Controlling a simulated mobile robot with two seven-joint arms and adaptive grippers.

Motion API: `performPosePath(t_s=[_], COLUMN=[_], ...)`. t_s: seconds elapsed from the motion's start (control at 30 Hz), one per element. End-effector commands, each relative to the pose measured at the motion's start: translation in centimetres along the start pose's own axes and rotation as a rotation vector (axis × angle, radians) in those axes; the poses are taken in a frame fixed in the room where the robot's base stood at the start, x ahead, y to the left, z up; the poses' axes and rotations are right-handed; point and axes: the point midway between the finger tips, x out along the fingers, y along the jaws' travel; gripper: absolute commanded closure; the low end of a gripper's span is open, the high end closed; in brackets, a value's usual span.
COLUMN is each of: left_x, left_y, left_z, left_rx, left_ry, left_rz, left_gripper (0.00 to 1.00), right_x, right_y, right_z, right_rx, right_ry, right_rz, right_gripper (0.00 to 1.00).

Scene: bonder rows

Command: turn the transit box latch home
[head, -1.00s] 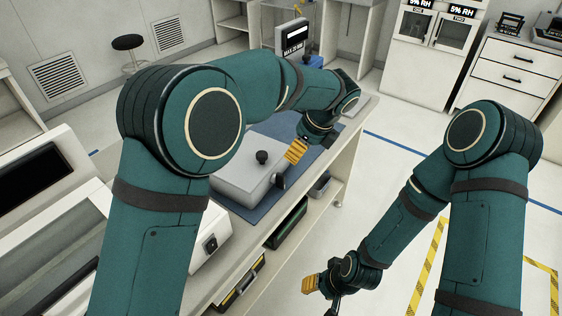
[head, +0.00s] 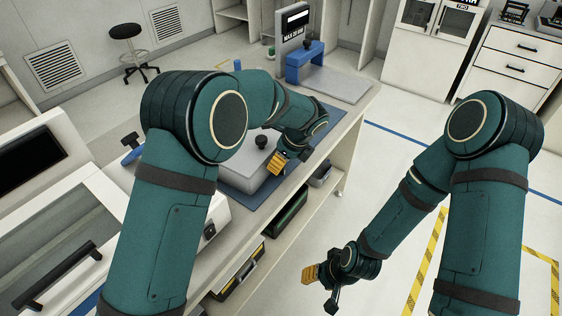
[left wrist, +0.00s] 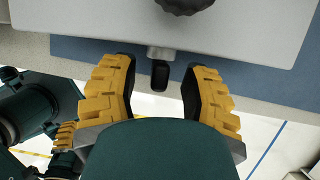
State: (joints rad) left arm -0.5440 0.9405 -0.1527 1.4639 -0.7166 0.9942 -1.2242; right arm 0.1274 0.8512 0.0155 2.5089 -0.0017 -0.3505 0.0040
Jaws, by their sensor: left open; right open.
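The transit box is a grey flat-lidded box (head: 237,172) on a blue mat (head: 262,194) on the bench, with a dark round knob (head: 262,141) on top. In the left wrist view the box edge (left wrist: 240,30) carries a short dark latch (left wrist: 160,75) on a grey stub, hanging over the mat. My left gripper (left wrist: 163,100) is open, with its yellow fingers on either side of the latch and apart from it. In the head view the left gripper (head: 277,163) is at the box's right side and hides the latch. My right gripper (head: 318,277) is off the bench, over the floor.
A blue stand (head: 305,62) and a grey plate (head: 343,85) are at the bench's far end. Bins (head: 287,214) sit on the shelf below the bench top. A white machine (head: 75,235) stands at left.

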Motion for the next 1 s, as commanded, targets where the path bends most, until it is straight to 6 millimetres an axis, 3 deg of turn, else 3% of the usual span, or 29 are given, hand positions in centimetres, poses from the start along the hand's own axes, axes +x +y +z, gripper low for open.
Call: performPosePath(t_s=[0.33, 0.47, 1.0], left_x=[0.27, 0.26, 0.49], left_y=[0.01, 0.00, 0.21], left_z=[0.03, 0.03, -0.06], left_rx=[0.000, -0.001, -0.018], left_ry=[0.000, 0.000, 0.001], left_rz=[0.000, 0.000, -0.042], left_gripper=[0.55, 1.00, 1.00], right_x=[0.03, 0.03, 1.00], right_y=[0.01, 0.01, 0.37], right_z=[-0.03, -0.03, -0.08], right_rx=[0.000, 0.000, -0.001], right_ry=[0.001, 0.001, 0.004], right_rz=[0.000, 0.000, 0.000], right_gripper=[0.53, 0.53, 0.53])
